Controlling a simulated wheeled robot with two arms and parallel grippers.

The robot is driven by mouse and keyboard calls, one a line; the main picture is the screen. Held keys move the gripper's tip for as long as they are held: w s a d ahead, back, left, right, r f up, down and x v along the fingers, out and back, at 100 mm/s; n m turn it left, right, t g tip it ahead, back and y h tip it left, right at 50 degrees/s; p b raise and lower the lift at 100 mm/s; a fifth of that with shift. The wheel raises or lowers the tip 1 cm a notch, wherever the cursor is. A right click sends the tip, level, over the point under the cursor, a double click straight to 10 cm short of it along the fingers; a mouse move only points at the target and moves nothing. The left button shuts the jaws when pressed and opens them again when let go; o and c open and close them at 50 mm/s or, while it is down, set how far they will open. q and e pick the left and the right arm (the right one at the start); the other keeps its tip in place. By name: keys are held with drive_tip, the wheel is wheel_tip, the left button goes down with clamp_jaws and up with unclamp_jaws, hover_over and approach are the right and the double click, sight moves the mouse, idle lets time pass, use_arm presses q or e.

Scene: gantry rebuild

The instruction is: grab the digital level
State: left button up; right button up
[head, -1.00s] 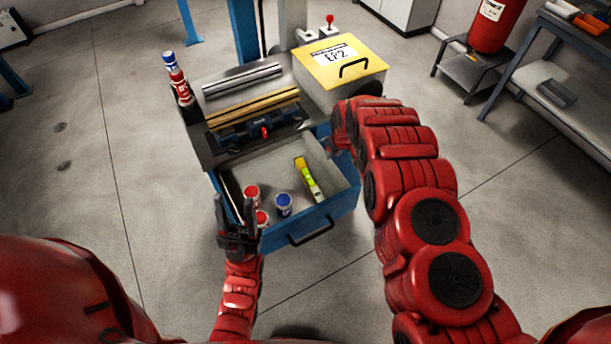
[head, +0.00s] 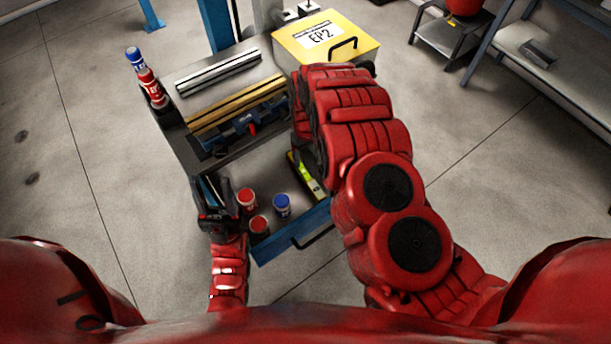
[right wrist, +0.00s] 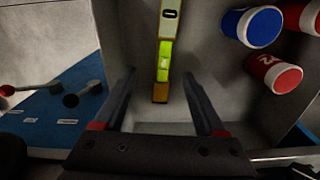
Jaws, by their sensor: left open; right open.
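The digital level (head: 304,177) is a yellow-green bar lying in the open blue drawer (head: 292,240), partly hidden by my right arm in the head view. In the right wrist view the digital level (right wrist: 163,62) shows its near end ahead of and between the fingers of my right gripper (right wrist: 160,95), which is open and empty, apart from the level. In the head view the right gripper is hidden behind its own arm. My left gripper (head: 213,195) is open and empty at the drawer's left side.
Two red cans (head: 247,199) and a blue can (head: 282,205) stand in the drawer, left of the level. A blue tool part (right wrist: 60,110) shows left of the right gripper.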

sight(306, 174)
drive_tip(key=f, duration=0.1)
drive_tip(key=f+p, duration=0.1)
drive_tip(key=f, duration=0.1)
drive_tip(key=shift+s+d, duration=0.2)
drive_tip(key=shift+w+a+f, duration=0.15)
drive_tip(key=shift+f, duration=0.35)
drive_tip(key=shift+s+f+p, duration=0.2)
drive_tip(key=shift+f+p, duration=0.25)
drive_tip(key=shift+f, duration=0.05)
drive_tip(key=shift+s+a+f+p, duration=0.1)
drive_tip(key=shift+s+f+p, duration=0.1)
drive_tip(key=shift+f, duration=0.2)
drive_tip(key=shift+s+f+p, duration=0.1)
drive_tip(key=shift+f+p, duration=0.05)
drive_tip(key=shift+f, duration=0.25)
drive_tip(key=shift+f+b, duration=0.45)
drive_tip(key=shift+f, duration=0.95)
drive_tip(key=shift+a, duration=0.1)
clamp_jaws()
